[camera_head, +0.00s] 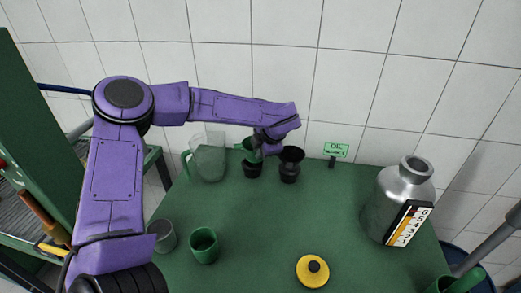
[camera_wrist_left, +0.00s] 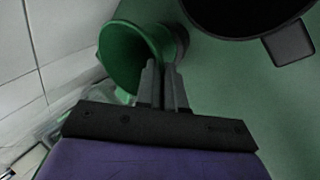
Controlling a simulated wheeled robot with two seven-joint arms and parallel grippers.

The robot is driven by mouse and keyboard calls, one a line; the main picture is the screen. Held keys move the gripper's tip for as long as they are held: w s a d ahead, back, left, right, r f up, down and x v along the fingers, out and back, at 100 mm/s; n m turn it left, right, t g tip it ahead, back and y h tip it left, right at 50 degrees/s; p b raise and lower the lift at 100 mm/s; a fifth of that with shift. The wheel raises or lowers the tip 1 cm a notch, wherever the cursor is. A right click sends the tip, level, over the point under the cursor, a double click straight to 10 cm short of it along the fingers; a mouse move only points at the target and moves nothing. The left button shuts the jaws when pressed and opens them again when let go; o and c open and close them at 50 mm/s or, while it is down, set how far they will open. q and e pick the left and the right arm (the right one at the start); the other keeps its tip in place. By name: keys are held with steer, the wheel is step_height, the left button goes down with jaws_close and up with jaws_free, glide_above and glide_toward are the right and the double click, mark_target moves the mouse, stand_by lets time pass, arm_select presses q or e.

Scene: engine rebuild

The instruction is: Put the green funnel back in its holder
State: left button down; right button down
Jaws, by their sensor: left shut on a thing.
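The green funnel (camera_head: 245,145) is at the back of the green table, partly hidden by my left arm. My left gripper (camera_head: 263,154) is shut on it. In the left wrist view, the closed fingers (camera_wrist_left: 166,85) are at the side of the funnel (camera_wrist_left: 122,52), whose wide mouth shows. A black cup-shaped holder (camera_head: 252,171) is directly below the funnel. I cannot tell whether the funnel's lower end is seated in it. My right gripper is not in view.
A clear jug (camera_head: 209,160) is left. A green cup (camera_head: 204,246), grey cup (camera_head: 163,236), yellow lid (camera_head: 312,271) and metal can (camera_head: 385,200) stand nearer. The table's middle is clear.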

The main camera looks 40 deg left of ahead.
arm_select(q)
steer(key=shift+w+f, duration=0.1)
steer(key=shift+f, duration=0.2)
steer(key=c, duration=1.2)
jaws_free()
steer(key=shift+c, duration=0.2)
steer(key=shift+r, duration=0.1)
steer(key=shift+r, duration=0.25)
steer(key=b+v, duration=0.1)
steer(key=v, duration=1.1)
steer(key=shift+r, duration=0.3)
